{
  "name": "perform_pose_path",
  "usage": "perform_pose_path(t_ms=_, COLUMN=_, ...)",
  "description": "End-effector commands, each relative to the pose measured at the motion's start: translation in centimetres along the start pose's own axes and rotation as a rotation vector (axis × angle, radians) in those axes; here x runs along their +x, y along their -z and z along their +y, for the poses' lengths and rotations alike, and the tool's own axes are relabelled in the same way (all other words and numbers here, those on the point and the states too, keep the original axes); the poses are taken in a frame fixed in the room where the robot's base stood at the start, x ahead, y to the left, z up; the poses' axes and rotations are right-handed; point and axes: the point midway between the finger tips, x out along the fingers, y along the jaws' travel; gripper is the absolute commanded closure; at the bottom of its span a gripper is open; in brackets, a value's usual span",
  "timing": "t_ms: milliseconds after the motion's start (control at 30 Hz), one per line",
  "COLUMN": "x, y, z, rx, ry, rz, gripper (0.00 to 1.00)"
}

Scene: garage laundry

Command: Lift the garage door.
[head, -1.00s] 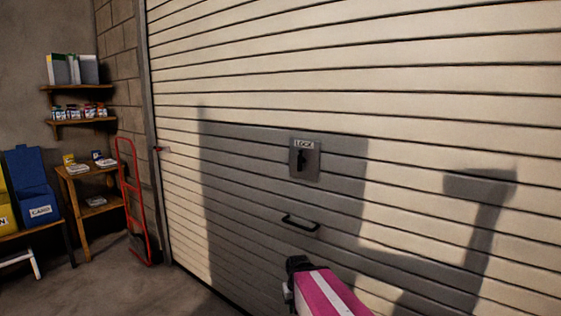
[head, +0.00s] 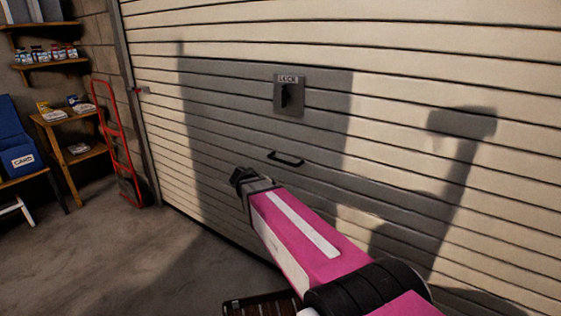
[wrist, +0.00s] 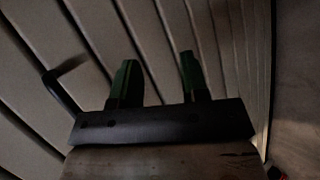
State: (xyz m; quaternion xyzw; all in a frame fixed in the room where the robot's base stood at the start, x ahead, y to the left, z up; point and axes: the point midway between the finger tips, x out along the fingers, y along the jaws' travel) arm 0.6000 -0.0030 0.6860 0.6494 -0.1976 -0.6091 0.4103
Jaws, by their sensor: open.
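The garage door (head: 420,80) is a cream slatted shutter, down and closed as far as I can see. Its black bar handle (head: 286,159) sits low on the slats; in the wrist view the handle (wrist: 65,85) shows at the left, beside my gripper. A grey lock plate (head: 289,95) marked LOCK, with a dark lever, is above the handle. My gripper (head: 240,176) is at the end of my pink arm, left of and a little below the handle in the head view. In the wrist view my gripper (wrist: 158,80) has two green fingers apart, with nothing between them.
A red hand truck (head: 117,145) stands by the door's left edge. A wooden shelf table (head: 70,130), a blue bin (head: 17,145) and wall shelves are farther left. A dark slatted object (head: 262,304) lies low near my arm. Floor at left centre is clear.

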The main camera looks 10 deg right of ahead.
Motion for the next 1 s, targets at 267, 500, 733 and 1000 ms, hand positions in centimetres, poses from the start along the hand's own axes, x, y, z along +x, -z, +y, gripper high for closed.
perform_pose_path(t_ms=267, x=-7.9, y=5.6, z=5.8, rx=-0.024, ry=-0.41, rz=0.044, gripper=0.59)
perform_pose_path(t_ms=500, x=-9.8, y=6.4, z=7.3, rx=-0.018, ry=-0.508, rz=0.051, gripper=0.59)
perform_pose_path(t_ms=733, x=-7.1, y=6.5, z=8.8, rx=-0.019, ry=-0.507, rz=0.049, gripper=0.59)
perform_pose_path(t_ms=1000, x=-3.0, y=6.8, z=11.0, rx=-0.019, ry=-0.506, rz=0.05, gripper=0.59)
